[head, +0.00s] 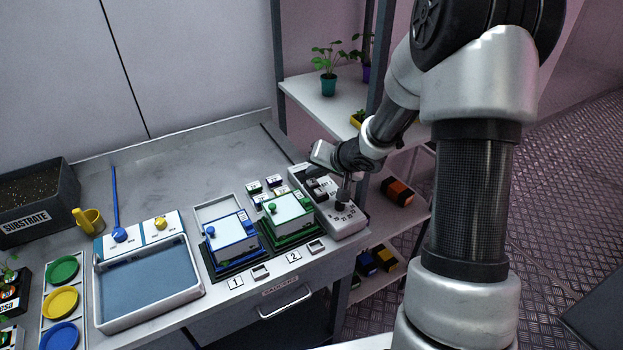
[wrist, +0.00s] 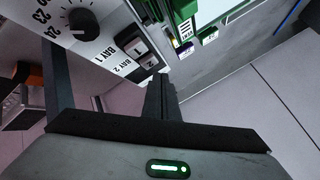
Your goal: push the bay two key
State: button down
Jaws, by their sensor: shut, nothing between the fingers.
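The grey control box (head: 347,222) stands at the right end of the bench. In the wrist view its sloped face shows a black dial (wrist: 83,22) and labels BAY 1 and BAY 2. The bay two key (wrist: 149,61) is the pale rocker beside the BAY 2 label, close to my fingertips. My gripper (wrist: 160,78) is shut and empty, its fingers together. In the head view my gripper (head: 343,192) points down over the box and hides part of it. I cannot tell whether the fingertips touch the key.
A green-framed tray unit (head: 290,232) stands close left of the box, with a blue one (head: 230,250) beyond it. Small labelled blocks (head: 265,188) lie behind them. A shelf rack (head: 325,103) with plants stands behind and right of the box.

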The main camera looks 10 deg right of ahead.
aim_at(315, 187)
notch_tip(315, 187, up, 6)
jog(key=p, duration=0.6)
jog(key=shift+f, duration=0.25)
dwell(1.4)
